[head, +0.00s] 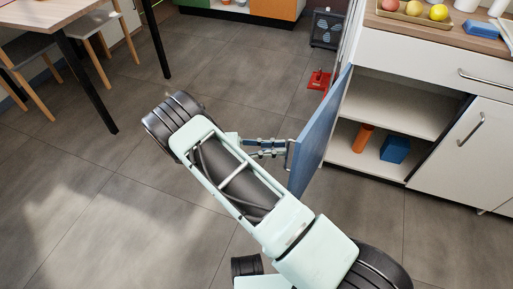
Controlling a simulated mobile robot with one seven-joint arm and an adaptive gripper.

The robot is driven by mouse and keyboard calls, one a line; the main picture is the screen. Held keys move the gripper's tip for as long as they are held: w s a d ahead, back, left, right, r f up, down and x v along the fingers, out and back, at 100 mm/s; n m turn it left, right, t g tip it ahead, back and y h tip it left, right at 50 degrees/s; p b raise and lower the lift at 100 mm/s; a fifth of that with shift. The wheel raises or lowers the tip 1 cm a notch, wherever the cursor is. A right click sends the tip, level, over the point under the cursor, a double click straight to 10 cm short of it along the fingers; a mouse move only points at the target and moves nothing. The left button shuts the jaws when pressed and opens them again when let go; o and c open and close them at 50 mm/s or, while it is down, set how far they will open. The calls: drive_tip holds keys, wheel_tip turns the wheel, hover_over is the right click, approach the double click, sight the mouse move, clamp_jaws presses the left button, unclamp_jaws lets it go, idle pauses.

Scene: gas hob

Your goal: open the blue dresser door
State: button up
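The blue dresser door (322,128) stands swung well out from the white dresser (385,52), right of the middle of the head view. The shelves behind it show. My gripper (284,148) reaches from the left to the outer face of the door, near its free edge. Its fingertips are at a small handle part there. The fingers are too small, and partly overlapped by the handle, to tell whether they are closed on it.
An orange cylinder (362,138) and a blue block (395,149) sit on the lower shelf. Fruit lies in a tray (412,14) on top. A table (50,16) and chairs (22,50) stand at left. A red object (318,79) lies behind the door. Floor left of my arm is clear.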

drive_tip(key=a, duration=0.9)
drive_tip(key=shift+a, duration=0.1)
